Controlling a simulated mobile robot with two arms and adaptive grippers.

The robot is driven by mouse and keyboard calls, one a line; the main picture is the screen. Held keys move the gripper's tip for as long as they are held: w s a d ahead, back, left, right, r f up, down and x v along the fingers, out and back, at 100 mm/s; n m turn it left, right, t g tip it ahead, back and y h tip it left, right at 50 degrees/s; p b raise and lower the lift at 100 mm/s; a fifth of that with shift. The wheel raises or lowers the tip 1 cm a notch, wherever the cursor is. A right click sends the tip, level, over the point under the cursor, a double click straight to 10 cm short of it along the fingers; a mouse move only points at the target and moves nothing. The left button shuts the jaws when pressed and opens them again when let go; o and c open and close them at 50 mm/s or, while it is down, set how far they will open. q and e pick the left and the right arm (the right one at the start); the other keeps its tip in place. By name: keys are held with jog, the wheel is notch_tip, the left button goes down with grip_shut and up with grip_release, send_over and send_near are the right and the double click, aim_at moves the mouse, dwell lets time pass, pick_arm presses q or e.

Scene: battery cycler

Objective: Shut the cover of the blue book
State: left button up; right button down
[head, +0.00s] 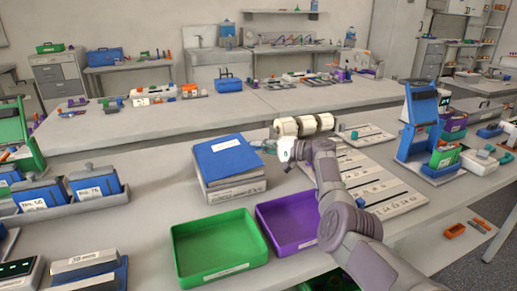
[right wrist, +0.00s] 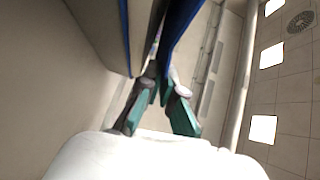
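The blue book (head: 228,158) lies on top of a pale stack on the table. Its blue cover faces up in the head view. In the right wrist view a blue cover edge (right wrist: 182,25) reaches down to the fingers, with a gap between it and another blue edge (right wrist: 124,25) on the left, so the cover looks a little raised. My right gripper (head: 266,147) is at the right edge of the book. Its teal fingers (right wrist: 163,90) are close together with blue between them; whether they grip it is not clear. My left gripper is not in view.
A pale labelled stack (head: 236,190) supports the book. A green tray (head: 215,270) and a purple tray (head: 288,248) stand in front. Blue battery boxes (head: 38,196) are on the left. Clear table lies left of the book.

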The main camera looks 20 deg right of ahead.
jog(key=c, duration=1.4)
grip_release()
jog(key=shift+o, duration=0.2)
